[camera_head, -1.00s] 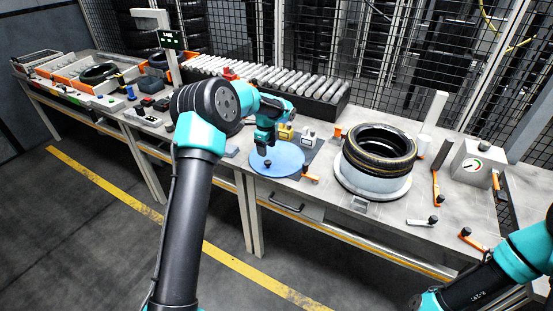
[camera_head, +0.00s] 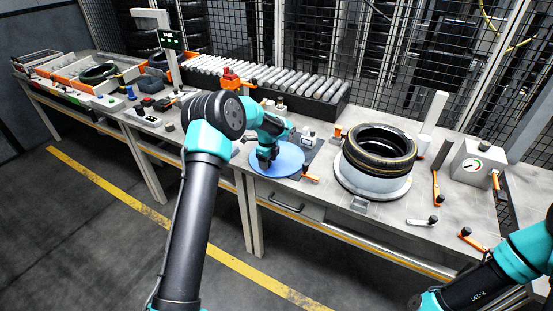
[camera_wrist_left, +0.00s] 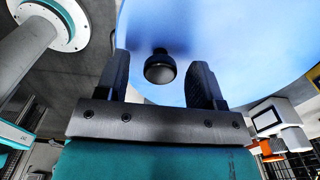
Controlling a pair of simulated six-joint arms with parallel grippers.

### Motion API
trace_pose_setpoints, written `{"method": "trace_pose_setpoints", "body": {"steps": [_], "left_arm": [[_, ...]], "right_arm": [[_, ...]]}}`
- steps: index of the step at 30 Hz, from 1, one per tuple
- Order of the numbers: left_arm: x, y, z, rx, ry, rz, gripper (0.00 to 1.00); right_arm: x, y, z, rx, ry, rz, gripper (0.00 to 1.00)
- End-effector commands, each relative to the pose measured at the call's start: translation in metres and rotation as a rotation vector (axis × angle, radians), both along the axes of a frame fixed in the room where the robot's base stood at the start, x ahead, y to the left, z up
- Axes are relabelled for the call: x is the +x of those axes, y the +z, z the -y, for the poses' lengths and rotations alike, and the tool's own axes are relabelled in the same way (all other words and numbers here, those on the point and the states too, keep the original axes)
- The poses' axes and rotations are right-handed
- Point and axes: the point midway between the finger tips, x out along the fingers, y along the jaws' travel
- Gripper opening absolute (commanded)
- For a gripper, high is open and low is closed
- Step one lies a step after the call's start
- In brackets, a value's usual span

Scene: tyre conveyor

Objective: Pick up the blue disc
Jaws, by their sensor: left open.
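The blue disc (camera_head: 290,157) lies flat on the workbench, left of the tyre. It fills the upper part of the left wrist view (camera_wrist_left: 230,35), with a dark round knob (camera_wrist_left: 160,68) standing on it. My left gripper (camera_head: 267,162) is over the front left part of the disc and hides the knob in the head view. In the left wrist view its two dark fingers (camera_wrist_left: 162,75) are open, one on each side of the knob, with gaps between. My right gripper is not in view; only my right arm shows at the lower right.
A tyre (camera_head: 380,150) sits on a round white stand right of the disc. An orange-handled lever (camera_head: 310,177) is close to the disc's right edge. A roller conveyor (camera_head: 290,85) runs behind. A gauge box (camera_head: 478,163) stands at the right.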

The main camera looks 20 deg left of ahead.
Motion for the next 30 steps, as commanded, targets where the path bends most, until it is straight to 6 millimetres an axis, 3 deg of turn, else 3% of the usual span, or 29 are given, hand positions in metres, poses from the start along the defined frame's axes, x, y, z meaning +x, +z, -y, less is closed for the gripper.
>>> {"method": "trace_pose_setpoints", "body": {"steps": [17,30], "left_arm": [[0.0003,-0.0069,0.0000,0.001,0.000,0.002,0.62],[0.0003,-0.0068,0.0000,0.001,0.000,0.002,0.20]], "right_arm": [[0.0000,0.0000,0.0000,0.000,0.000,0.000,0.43],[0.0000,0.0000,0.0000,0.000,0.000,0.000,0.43]]}}
